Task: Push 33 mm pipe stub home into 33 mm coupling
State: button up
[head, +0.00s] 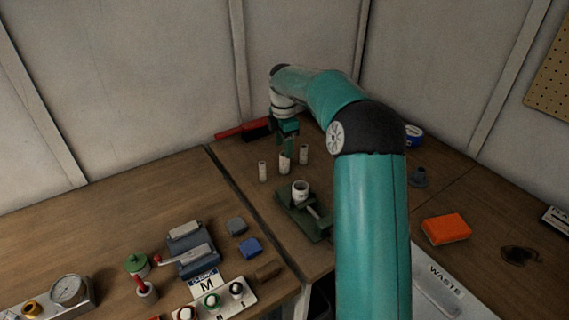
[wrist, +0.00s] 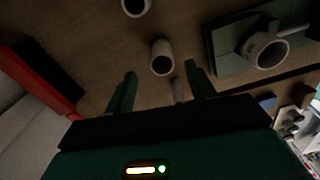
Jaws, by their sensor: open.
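Three pale pipe stubs stand upright on the bench in the head view: a left one (head: 262,171), a middle one (head: 285,163) and a right one (head: 303,154). I cannot read which is the 33 mm stub. A white coupling (head: 300,190) sits open end up in a green fixture (head: 318,226), in front of the stubs. My gripper (head: 287,148) is open and points down above the middle stub. In the wrist view its two fingers (wrist: 160,88) are apart; a stub (wrist: 161,58) shows just beyond them. The coupling (wrist: 265,51) shows at the upper right.
A red and black tool (head: 244,131) lies behind the stubs, near the wall. An orange block (head: 446,229) and a grey fitting (head: 418,177) lie to the right. A vise (head: 190,250), blue block (head: 250,247) and gauge (head: 67,290) crowd the left bench.

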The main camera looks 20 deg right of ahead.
aim_at(285, 163)
notch_tip(285, 163, down, 5)
jog(key=shift+s+f, duration=0.1)
jog(key=shift+s, duration=0.05)
jog(key=shift+c, duration=0.3)
jog(key=c, duration=1)
